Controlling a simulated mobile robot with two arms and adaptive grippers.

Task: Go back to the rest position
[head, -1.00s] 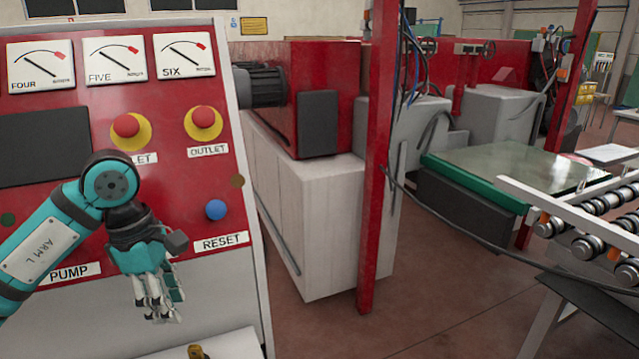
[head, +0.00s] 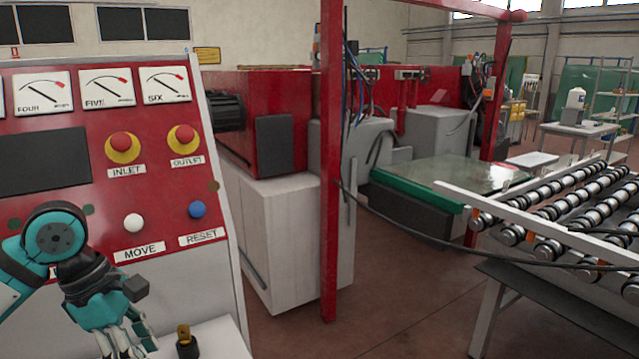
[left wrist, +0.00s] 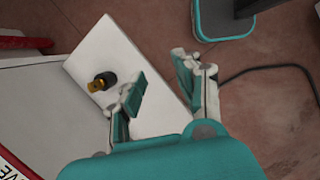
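My left gripper (head: 122,340) is low in front of the red control panel (head: 60,215), at the lower left of the head view. In the left wrist view its fingers (left wrist: 160,95) are spread apart with nothing between them. A white ledge (left wrist: 125,80) lies below it, with a small black and brass key-like part (left wrist: 102,81) on it. That part also shows in the head view (head: 185,340), right of the gripper. The gripper appears apart from the panel's buttons. My right gripper is not in view.
The panel carries red INLET (head: 122,146) and OUTLET (head: 183,138) buttons, a white MOVE button (head: 133,222) and a blue RESET button (head: 197,209). A red post (head: 331,170) stands mid-view. A roller conveyor (head: 560,215) is at the right. Floor between them is open.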

